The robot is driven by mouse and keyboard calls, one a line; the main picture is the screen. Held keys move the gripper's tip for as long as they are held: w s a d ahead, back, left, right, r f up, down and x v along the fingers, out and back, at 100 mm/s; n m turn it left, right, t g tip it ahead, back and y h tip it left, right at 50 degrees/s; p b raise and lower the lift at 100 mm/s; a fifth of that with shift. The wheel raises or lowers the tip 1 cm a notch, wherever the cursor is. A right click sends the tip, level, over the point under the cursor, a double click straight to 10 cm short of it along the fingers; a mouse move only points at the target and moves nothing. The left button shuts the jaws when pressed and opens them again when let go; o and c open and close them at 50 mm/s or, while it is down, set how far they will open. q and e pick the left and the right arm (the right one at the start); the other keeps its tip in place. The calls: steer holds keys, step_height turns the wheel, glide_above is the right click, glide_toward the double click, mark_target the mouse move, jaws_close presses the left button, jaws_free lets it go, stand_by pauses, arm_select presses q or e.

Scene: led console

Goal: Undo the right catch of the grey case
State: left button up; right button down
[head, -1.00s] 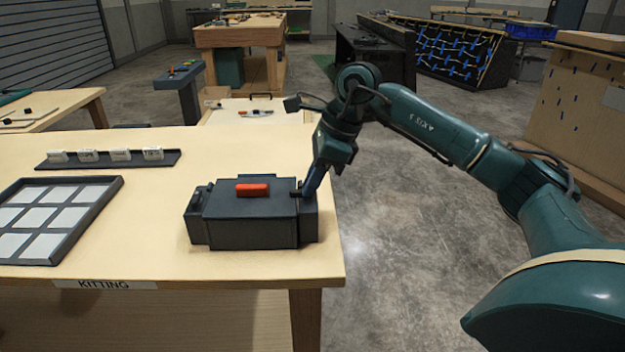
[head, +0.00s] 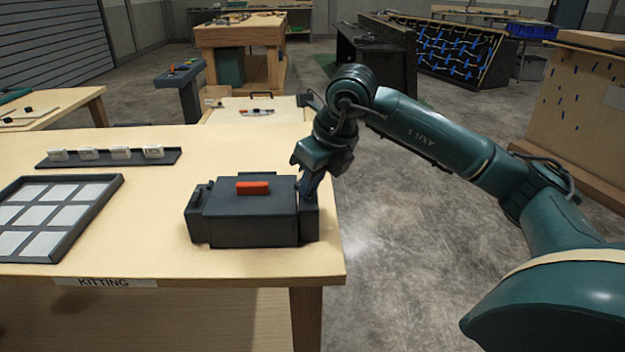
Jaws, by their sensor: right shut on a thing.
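The grey case (head: 250,218) sits closed on the wooden table near its front right corner, with a red-orange handle (head: 252,188) on its lid. A left catch (head: 198,196) shows at the case's left end. My right gripper (head: 308,196) reaches down to the right end of the case and is shut at the place of the right catch. The fingers and the dark case parts hide the catch itself, so I cannot tell its position. My left gripper is not in view.
A tray with pale squares (head: 118,190) lies on the table at left. A dark rack (head: 170,158) with several white labelled pieces stands behind it. The table top (head: 230,148) behind the case is clear. The table's right edge is close to the case.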

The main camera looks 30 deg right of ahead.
steer(key=m, duration=0.1)
steer(key=m+h, duration=0.1)
steer(key=m, duration=0.2)
steer(key=shift+a+m+h, duration=0.25)
steer(key=shift+m+h, duration=0.05)
steer(key=shift+h, duration=0.1)
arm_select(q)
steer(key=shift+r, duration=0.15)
arm_select(e)
steer(key=shift+w+a+m+h, duration=0.1)
steer(key=shift+m+h, duration=0.35)
steer(key=shift+m, duration=0.7)
steer(key=shift+a+m+h, duration=0.1)
steer(key=shift+m+h, duration=0.35)
steer(key=shift+m, duration=0.7)
steer(key=c, duration=1.5)
jaws_free()
steer(key=shift+o, duration=0.2)
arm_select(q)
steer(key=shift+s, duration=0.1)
